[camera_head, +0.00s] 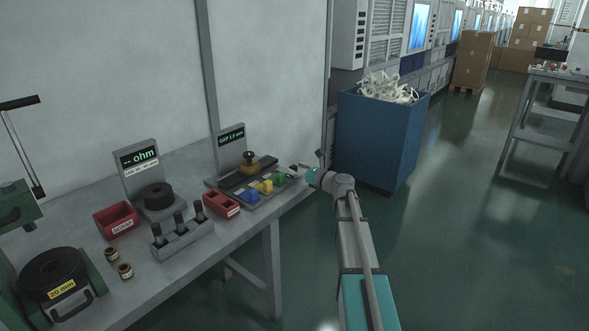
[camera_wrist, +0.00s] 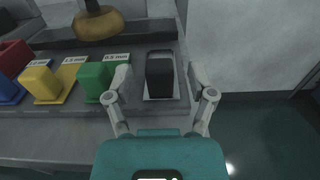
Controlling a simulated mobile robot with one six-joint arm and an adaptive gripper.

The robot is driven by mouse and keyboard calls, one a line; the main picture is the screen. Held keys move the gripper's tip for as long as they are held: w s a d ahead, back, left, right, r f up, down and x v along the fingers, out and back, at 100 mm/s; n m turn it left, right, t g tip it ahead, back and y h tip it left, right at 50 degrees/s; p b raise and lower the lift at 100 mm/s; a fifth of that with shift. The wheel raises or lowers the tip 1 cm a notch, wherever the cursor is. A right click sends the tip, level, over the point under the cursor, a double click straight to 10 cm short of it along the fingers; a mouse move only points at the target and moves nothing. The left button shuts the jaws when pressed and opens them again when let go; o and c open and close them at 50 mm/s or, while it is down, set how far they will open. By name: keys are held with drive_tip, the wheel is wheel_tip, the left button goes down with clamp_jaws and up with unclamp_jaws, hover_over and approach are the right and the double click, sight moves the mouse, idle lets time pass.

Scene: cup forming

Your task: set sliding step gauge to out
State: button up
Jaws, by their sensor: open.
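The gap gauge station stands at the right end of the bench, with a display (camera_head: 231,136) reading GAP 1.0 mm. A brown rounded knob (camera_head: 251,164) sits on its dark bar; the knob also shows at the top of the wrist view (camera_wrist: 98,24). In front are a blue block (camera_head: 253,196), a yellow block (camera_wrist: 42,84) and a green block (camera_wrist: 94,80), with mm labels behind. A black block (camera_wrist: 160,76) stands on a pale plate right of the green one. My gripper (camera_wrist: 158,84) is open, its fingers either side of the black block; contact is not clear.
A red bin (camera_head: 222,204) and a rack of dark pins (camera_head: 181,236) stand left of the station. A blue crate (camera_head: 376,137) of white parts stands behind my arm. The bench's right edge is close to my gripper, with open floor beyond.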

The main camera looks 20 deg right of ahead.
drive_tip(key=v, duration=1)
drive_tip(key=shift+s+d, duration=0.15)
drive_tip(key=shift+s, duration=0.15)
